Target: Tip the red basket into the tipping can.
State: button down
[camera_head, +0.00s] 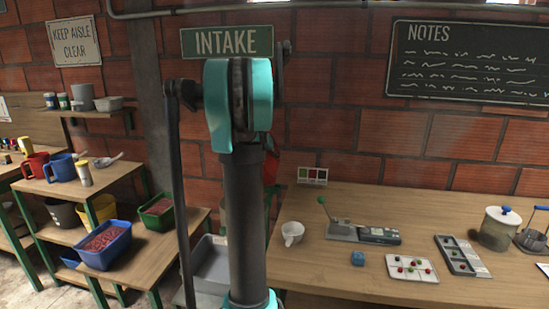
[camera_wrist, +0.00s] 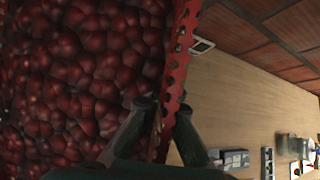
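The red basket (camera_wrist: 179,65) has a perforated wall and is full of dark red, round cherries (camera_wrist: 90,60) that fill the left of the wrist view. My gripper (camera_wrist: 165,108) has its fingers on both sides of the basket's wall, shut on it. In the head view my arm hides the gripper and most of the basket; only a small red part (camera_head: 263,146) shows beside the arm. I cannot make out the tipping can for certain; the space behind my arm is largely hidden.
A grey tub (camera_head: 211,265) sits low behind my arm. Left stands hold blue (camera_head: 105,256) and green (camera_head: 178,219) baskets.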

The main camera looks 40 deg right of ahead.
jog(key=shift+r, duration=0.1)
dwell(0.3)
jog(key=shift+a+r+h, duration=0.3)
jog(key=shift+r+h, duration=0.2)
jog(key=shift+h, duration=0.05)
jog(key=shift+a+r+h, duration=0.25)
jog(key=shift+r+h, duration=0.25)
jog(key=shift+h, duration=0.05)
jog(key=shift+w+a+r+n, duration=0.1)
jog(key=shift+a+r+n, duration=0.1)
jog(key=shift+n, duration=0.1)
jog(key=shift+a+r+h, duration=0.55)
jog(key=shift+a+h, duration=0.15)
jog(key=shift+h, duration=0.3)
jog(key=shift+w+a+r+h, duration=0.1)
jog(key=shift+a+h, duration=0.1)
jog(key=shift+h, duration=0.1)
jog(key=shift+w+a+r+n+h, duration=0.15)
jog(key=shift+a+n+h, duration=0.1)
jog(key=shift+a+h, duration=0.25)
jog(key=shift+s+a+r+n+h, duration=0.15)
jog(key=shift+a+n+h, duration=0.1)
jog(key=shift+a+h, duration=0.2)
jog(key=shift+t, duration=0.3)
